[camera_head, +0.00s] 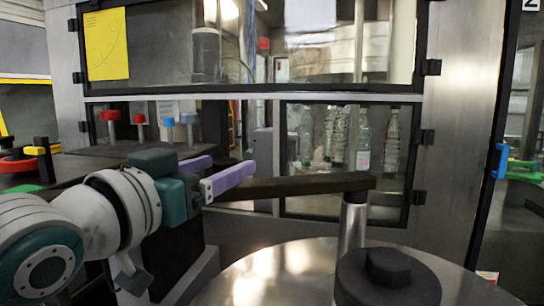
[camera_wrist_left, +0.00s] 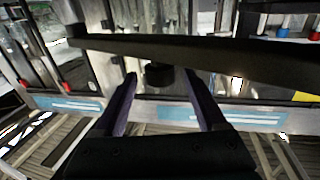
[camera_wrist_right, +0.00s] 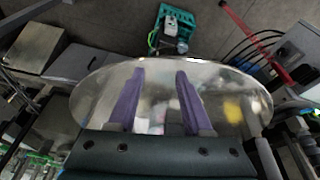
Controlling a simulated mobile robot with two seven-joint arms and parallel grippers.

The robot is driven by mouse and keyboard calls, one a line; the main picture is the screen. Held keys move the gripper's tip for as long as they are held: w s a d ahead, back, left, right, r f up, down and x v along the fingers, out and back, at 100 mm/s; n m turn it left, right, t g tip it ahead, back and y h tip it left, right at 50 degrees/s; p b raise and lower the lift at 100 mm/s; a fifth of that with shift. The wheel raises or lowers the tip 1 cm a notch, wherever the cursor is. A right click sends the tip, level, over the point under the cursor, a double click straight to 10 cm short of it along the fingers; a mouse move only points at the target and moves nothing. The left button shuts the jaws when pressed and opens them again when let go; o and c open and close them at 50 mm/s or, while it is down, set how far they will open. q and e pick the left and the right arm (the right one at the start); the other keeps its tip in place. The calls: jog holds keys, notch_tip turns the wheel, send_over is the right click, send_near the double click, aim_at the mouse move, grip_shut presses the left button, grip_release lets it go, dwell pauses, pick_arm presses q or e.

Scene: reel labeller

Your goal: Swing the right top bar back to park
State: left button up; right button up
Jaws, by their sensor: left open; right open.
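The right top bar (camera_head: 290,187) is a long dark bar. Its right end sits on top of a silver post (camera_head: 351,225), and it reaches left to beside my left gripper (camera_head: 232,163). That gripper's purple fingers are open with nothing between them. In the left wrist view the bar (camera_wrist_left: 190,50) crosses just above the open fingertips (camera_wrist_left: 160,77); I cannot tell how wide the gap is. My right gripper (camera_wrist_right: 160,73) is open and empty above a round metal table (camera_wrist_right: 90,95); it is not in the head view.
The round table (camera_head: 290,265) carries a black round hub (camera_head: 388,280) close to the post. Behind stands a framed glass cabinet with clear bottles (camera_head: 362,150) and a yellow sheet (camera_head: 107,43). Red and blue knobs (camera_head: 168,122) stand on the left, behind my left arm.

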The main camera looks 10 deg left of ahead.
pick_arm(q)
jog(key=shift+x, duration=0.9)
grip_shut()
dwell(0.9)
